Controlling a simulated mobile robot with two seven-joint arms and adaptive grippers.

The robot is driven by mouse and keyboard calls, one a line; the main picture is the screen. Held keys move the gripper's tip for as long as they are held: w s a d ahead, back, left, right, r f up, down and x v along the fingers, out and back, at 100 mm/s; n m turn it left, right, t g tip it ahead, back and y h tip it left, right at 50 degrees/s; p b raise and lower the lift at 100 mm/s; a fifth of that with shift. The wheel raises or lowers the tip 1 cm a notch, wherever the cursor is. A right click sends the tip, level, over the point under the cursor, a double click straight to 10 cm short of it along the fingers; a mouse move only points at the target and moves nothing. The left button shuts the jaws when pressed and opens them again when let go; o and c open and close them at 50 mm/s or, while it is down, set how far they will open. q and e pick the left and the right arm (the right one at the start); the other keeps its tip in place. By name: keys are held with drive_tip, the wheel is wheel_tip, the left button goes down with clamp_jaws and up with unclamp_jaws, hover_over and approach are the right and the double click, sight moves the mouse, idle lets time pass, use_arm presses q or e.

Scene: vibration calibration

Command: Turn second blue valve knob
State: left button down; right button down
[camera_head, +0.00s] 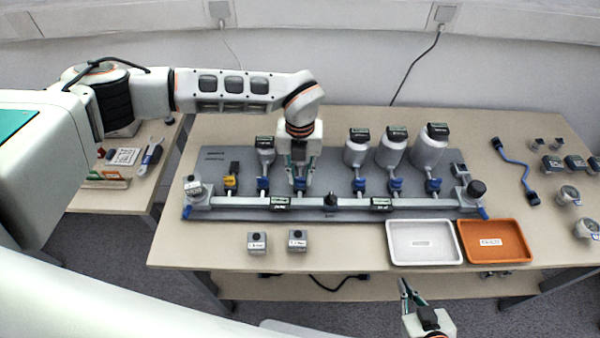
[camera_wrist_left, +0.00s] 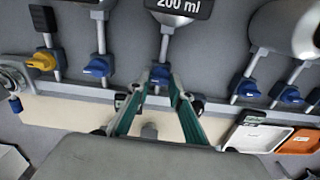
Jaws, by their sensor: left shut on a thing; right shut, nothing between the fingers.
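A row of valves stands on a grey panel (camera_head: 215,165). From the left come a yellow knob (camera_head: 230,183), a first blue knob (camera_head: 263,184) and a second blue knob (camera_head: 300,184), then several more blue ones. My left gripper (camera_head: 300,178) points down and is shut on the second blue knob; in the left wrist view this knob (camera_wrist_left: 160,74) sits between its fingertips (camera_wrist_left: 160,84). The fingers partly hide the knob in the head view. My right gripper (camera_head: 405,288) is shut and empty, below the table's front edge in the picture.
A white tray (camera_head: 397,256) and an orange tray (camera_head: 466,252) lie at the front right. Two small grey boxes (camera_head: 257,243) (camera_head: 297,240) stand in front of the panel. Grey vessels (camera_head: 391,152) rise behind the valves. Gauges and a blue cable (camera_head: 515,168) lie to the right.

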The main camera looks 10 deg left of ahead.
sight(300, 178)
use_arm(q)
drive_tip(key=shift+n, duration=0.4)
drive_tip(key=c, duration=1.8)
unclamp_jaws()
drive_tip(key=shift+r, duration=0.1)
wheel_tip(300, 178, up, 12)
drive_tip(key=shift+f, duration=0.1)
